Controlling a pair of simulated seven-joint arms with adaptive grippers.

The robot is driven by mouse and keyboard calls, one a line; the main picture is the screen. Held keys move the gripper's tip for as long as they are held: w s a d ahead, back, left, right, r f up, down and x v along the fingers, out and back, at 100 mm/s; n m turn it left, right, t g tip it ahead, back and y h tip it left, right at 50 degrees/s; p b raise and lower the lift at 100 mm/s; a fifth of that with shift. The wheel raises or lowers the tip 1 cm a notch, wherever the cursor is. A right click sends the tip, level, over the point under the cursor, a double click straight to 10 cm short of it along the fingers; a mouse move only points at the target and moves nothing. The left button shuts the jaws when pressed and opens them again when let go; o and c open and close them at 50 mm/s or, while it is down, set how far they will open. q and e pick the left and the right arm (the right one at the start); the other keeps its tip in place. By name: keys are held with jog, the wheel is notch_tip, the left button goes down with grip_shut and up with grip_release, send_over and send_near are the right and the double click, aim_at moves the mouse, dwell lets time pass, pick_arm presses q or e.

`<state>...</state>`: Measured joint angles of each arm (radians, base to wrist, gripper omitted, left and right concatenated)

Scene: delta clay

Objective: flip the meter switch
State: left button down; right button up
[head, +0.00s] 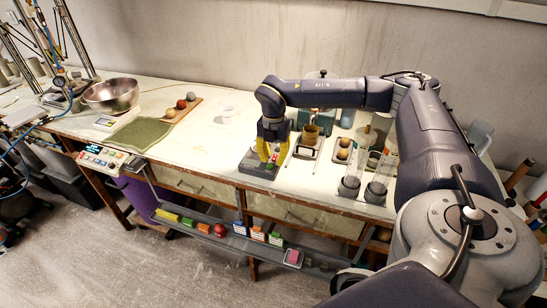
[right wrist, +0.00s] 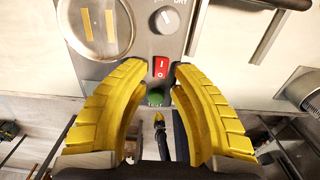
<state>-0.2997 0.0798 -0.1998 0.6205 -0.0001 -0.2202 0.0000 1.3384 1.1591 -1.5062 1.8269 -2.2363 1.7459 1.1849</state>
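The meter is a grey box (head: 252,168) near the front edge of the bench, below my right gripper (head: 272,152). In the right wrist view its panel holds a red rocker switch (right wrist: 161,68) marked with a line and a circle. The panel also has a grey dial (right wrist: 167,22), a round gauge (right wrist: 95,25) and a green button (right wrist: 154,97). My right gripper's yellow fingers (right wrist: 160,72) are apart, one on each side of the red switch, with nothing between them. I cannot tell whether the fingertips touch the panel. My left gripper is not in view.
Right of the meter stand a tray with a brass-coloured cup (head: 310,134), a tray of round balls (head: 343,150) and clear cylinders (head: 380,180). A metal bowl (head: 111,95) and green cloth (head: 140,133) lie left. The bench between is mostly clear.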

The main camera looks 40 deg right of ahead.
aim_at(274, 160)
jog(key=shift+c, duration=0.5)
grip_shut()
jog(key=shift+c, duration=1.8)
grip_release()
jog(key=o, duration=0.5)
jog(key=shift+c, duration=0.2)
notch_tip(274, 160, up, 12)
